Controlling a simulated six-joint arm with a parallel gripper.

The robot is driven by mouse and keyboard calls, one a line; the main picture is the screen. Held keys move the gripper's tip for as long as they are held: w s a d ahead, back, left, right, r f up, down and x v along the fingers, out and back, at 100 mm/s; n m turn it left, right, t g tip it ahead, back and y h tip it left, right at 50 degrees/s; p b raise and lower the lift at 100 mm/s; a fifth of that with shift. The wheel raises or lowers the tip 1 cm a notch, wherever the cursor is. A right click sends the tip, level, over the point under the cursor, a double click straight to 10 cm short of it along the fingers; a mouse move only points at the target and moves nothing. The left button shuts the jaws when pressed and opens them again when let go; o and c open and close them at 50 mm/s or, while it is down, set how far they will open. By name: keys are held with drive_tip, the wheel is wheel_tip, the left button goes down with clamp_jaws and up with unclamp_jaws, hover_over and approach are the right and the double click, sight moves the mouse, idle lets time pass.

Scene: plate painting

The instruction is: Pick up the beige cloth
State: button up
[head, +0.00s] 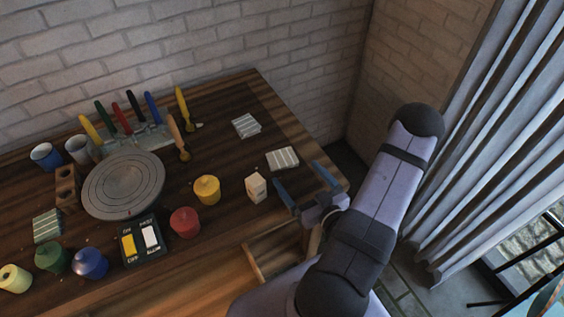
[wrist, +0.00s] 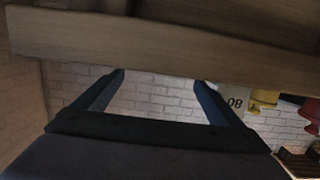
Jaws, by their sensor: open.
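Folded striped cloths lie on the table in the head view. One pale cloth (head: 282,158) is near the right edge, another pale cloth (head: 246,125) lies farther back, and a greenish one (head: 47,225) is at far left. Which is the beige one is hard to tell; the two pale ones look closest. My gripper (head: 297,173) is open and empty at the table's right front edge, just nearer than the first pale cloth. In the wrist view its fingers (wrist: 160,80) stand apart with brick wall between them; no cloth is visible there.
A small white carton (head: 256,187) stands just left of my gripper; a yellow pot (head: 207,190) and red pot (head: 185,222) are beyond it. An open drawer (head: 272,255) juts out at the front. A wooden board (wrist: 150,45) crosses the top of the wrist view.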

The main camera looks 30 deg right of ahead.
sight(284, 160)
drive_tip(key=shift+w, duration=0.1)
drive_tip(key=shift+w, duration=0.25)
drive_tip(key=shift+w+a+f+p, duration=0.15)
drive_tip(key=shift+w+p, duration=0.4)
drive_tip(key=shift+w, duration=0.75)
drive_tip(key=shift+w+a+f+p, duration=0.1)
drive_tip(key=shift+w+f+p, duration=0.3)
drive_tip(key=shift+w, duration=0.85)
drive_tip(key=shift+w+d+f, duration=0.1)
drive_tip(key=shift+w, duration=0.65)
drive_tip(key=c, duration=1.1)
